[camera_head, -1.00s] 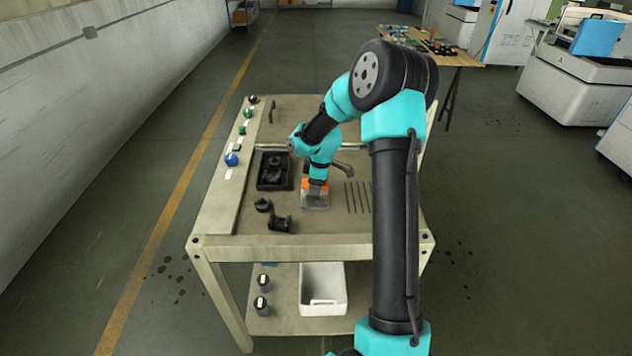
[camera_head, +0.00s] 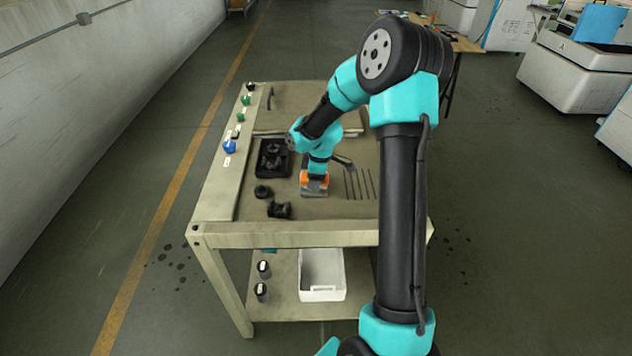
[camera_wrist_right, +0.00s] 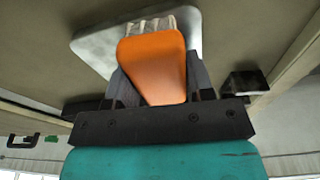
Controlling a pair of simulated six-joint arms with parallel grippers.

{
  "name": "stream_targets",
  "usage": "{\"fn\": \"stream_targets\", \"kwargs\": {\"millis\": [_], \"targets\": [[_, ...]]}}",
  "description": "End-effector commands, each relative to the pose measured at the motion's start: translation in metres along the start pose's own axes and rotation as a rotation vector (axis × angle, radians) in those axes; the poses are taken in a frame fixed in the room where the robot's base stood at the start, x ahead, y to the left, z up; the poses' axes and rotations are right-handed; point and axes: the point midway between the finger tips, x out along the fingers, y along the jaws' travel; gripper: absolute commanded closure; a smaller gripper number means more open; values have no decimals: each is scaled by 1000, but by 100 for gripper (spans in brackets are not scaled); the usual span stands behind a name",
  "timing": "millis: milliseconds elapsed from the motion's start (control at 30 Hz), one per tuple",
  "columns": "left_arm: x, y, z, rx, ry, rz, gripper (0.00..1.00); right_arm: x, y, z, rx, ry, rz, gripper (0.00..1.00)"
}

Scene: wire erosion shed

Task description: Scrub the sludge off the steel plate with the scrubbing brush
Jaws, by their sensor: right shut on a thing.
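The steel plate (camera_head: 315,192) lies flat on the bench top, near the middle. In the right wrist view the plate (camera_wrist_right: 95,44) is pale grey with a dull darker patch at its left; I cannot tell how much of this is sludge. My right gripper (camera_head: 317,172) is shut on the orange scrubbing brush (camera_head: 305,177) over the plate. The brush (camera_wrist_right: 155,62) sits between the fingers in the wrist view, its pale bristles (camera_wrist_right: 150,26) at or just above the plate; contact is unclear. My left gripper is not in view.
Left of the plate are a black tray (camera_head: 261,173) with dark parts and two loose dark parts (camera_head: 279,209). Several thin rods (camera_head: 358,184) lie to its right. Buttons, one blue (camera_head: 229,146), line the left edge. A white bin (camera_head: 322,292) stands on the lower shelf.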

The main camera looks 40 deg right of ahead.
Motion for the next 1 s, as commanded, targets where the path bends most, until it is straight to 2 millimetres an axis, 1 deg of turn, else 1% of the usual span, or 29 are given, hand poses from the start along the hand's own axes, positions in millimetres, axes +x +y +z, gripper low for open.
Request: {"fn": "stream_targets", "kwargs": {"millis": [667, 733, 800, 1000], "targets": [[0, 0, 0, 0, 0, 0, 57, 1, 61, -2, 5, 0, -1, 74], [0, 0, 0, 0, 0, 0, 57, -3, 60, -4, 3, 0, 0, 74], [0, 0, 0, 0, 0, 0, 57, -24, 60, -8, 2, 3, 4, 74], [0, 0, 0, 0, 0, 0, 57, -39, 60, -12, -1, 2, 1, 74]]}}
